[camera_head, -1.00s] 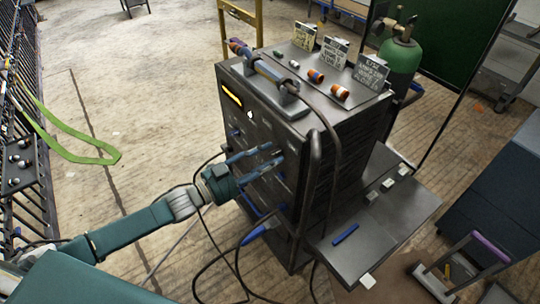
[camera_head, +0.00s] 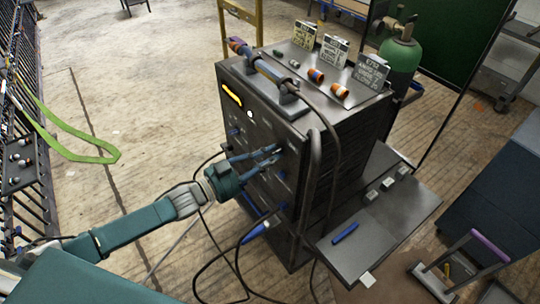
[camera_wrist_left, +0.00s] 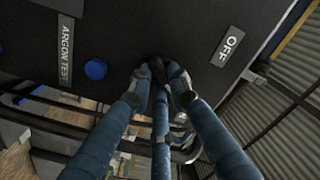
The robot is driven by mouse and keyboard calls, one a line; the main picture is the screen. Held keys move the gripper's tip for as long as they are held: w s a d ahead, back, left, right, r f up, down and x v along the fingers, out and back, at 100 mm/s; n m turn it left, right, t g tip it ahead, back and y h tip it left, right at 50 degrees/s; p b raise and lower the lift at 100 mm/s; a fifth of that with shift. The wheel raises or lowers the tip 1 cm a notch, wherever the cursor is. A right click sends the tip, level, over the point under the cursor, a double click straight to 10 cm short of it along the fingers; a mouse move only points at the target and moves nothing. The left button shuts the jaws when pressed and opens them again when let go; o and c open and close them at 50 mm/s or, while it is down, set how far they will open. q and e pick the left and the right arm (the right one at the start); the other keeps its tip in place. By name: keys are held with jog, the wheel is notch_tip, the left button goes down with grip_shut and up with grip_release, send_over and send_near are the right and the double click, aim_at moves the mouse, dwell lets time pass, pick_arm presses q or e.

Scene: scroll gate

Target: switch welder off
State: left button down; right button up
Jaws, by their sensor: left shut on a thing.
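The welder (camera_head: 300,160) is a dark box-shaped machine in the middle of the head view, with a glowing yellow display (camera_head: 231,95) on its front panel. My left gripper (camera_head: 270,155) reaches its front panel from the left. In the left wrist view the blue fingers (camera_wrist_left: 160,75) are closed together on a small dark knob or switch (camera_wrist_left: 158,68) on the panel. The fingertips hide most of it. An OFF label (camera_wrist_left: 228,45) is to its right, and a blue button (camera_wrist_left: 95,69) and an ARGON TEST label (camera_wrist_left: 66,50) are to its left. My right gripper is not seen.
A shelf (camera_head: 385,225) sticks out at the welder's right side. Cables (camera_head: 225,255) hang at the front, beside a blue plug (camera_head: 254,233). A green gas cylinder (camera_head: 400,60) stands behind. Small orange-capped parts and cards (camera_head: 370,72) are on top. Open floor lies left.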

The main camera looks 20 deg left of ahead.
pick_arm(q)
jog(key=shift+d+r+n+p, duration=0.1)
jog(key=shift+n+p, duration=0.2)
jog(key=shift+n, duration=2.2)
jog(key=shift+a+r+n+p, duration=0.1)
jog(key=shift+n+p, duration=0.15)
jog(key=shift+n, duration=2.25)
jog(key=shift+d+r+n+p, duration=0.1)
jog(key=shift+n+p, duration=0.2)
jog(key=shift+n, duration=2.5)
jog(key=c, duration=1.6)
grip_release()
